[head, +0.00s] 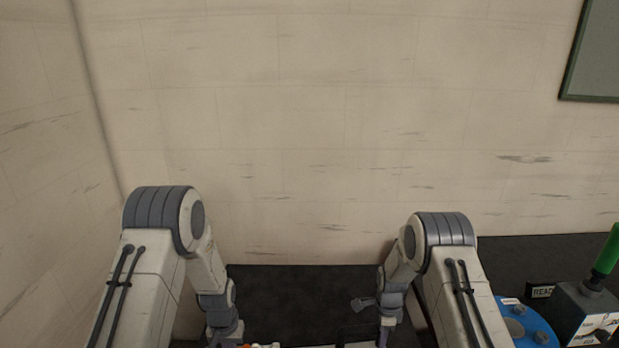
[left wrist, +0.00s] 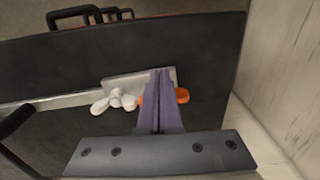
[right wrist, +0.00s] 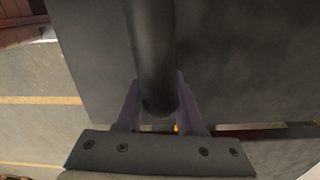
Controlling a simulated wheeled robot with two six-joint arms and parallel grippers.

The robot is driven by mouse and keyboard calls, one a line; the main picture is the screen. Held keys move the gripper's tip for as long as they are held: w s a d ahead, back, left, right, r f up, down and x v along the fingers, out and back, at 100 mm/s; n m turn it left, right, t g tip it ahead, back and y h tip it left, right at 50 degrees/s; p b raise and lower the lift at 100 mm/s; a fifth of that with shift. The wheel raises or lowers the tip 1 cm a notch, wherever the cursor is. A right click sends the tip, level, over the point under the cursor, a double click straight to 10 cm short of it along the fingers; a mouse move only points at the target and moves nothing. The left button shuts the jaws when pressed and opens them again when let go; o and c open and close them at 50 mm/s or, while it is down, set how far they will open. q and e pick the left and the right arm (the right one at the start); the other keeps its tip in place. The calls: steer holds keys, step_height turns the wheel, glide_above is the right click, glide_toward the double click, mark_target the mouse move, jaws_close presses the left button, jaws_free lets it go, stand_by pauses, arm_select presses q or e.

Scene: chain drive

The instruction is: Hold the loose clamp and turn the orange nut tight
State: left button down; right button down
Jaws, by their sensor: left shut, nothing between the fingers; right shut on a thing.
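In the left wrist view the orange nut (left wrist: 182,96) shows on both sides of my left gripper's purple fingers, which hide its middle. My left gripper (left wrist: 159,75) is shut and empty, with its fingers in front of the nut; I cannot tell if they touch it. A grey metal plate (left wrist: 128,84), perhaps part of the clamp, lies beside the fingers, with a white wing-shaped piece (left wrist: 115,101) at its left. My right gripper (right wrist: 158,105) is shut on a thick black bar (right wrist: 152,45), seen in the right wrist view. Both gripper tips are below the head view.
A silver rail (left wrist: 55,104) runs left from the plate over the dark table (left wrist: 215,60). Black handle-like loops (left wrist: 15,120) stand at the left. In the head view a blue disc (head: 537,325) and a box with a green handle (head: 607,252) stand at the right.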

arm_select(q)
steer(key=shift+w+a, duration=0.15)
steer(key=shift+a, duration=0.5)
steer(key=shift+a, duration=0.2)
stand_by(0.3)
steer(key=shift+s+a, duration=0.15)
steer(key=shift+s, duration=0.15)
step_height(320, 180, up, 6)
stand_by(0.3)
